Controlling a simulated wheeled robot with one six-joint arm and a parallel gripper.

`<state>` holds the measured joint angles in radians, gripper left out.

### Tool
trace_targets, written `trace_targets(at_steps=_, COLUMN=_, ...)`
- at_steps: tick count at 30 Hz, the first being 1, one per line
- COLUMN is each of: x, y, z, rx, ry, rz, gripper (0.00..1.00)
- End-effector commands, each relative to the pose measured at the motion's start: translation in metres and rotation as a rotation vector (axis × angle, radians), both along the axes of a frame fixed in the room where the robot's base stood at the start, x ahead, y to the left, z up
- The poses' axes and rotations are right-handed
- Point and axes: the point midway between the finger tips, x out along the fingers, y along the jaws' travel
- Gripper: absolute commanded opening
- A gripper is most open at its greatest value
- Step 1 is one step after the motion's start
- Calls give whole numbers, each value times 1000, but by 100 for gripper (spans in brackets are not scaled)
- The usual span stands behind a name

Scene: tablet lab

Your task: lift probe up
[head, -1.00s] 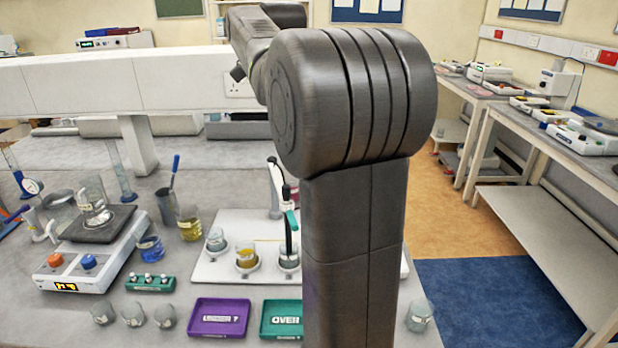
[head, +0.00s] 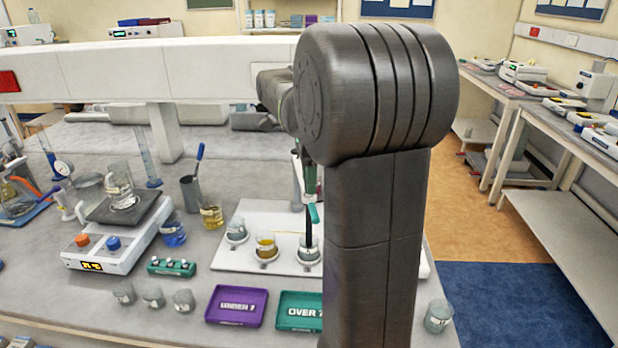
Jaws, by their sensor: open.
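The probe (head: 309,228) is a slim dark rod standing upright at the right-hand glass cup (head: 309,251) on a white board. A teal piece (head: 314,213) shows beside its upper part. My gripper (head: 309,188) shows only in part, dark and narrow, just above the probe and left of my big arm link. It is open. Its fingertips overlap the probe's top in the picture, and I cannot tell whether they touch it. My arm link hides the right side of this area.
In front lie a purple tray (head: 236,320) and a teal tray (head: 300,298). A balance (head: 112,262) and several beakers stand left.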

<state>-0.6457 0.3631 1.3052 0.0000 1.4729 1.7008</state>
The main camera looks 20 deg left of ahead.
Motion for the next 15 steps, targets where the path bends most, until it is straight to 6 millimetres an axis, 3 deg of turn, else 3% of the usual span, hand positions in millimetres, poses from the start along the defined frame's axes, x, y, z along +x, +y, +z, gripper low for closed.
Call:
trace_targets(at_steps=10, x=0, y=0, z=-5, rx=0, ry=0, rz=0, gripper=40)
trace_targets(at_steps=15, x=0, y=0, z=-5, rx=0, ry=1, rz=0, gripper=9)
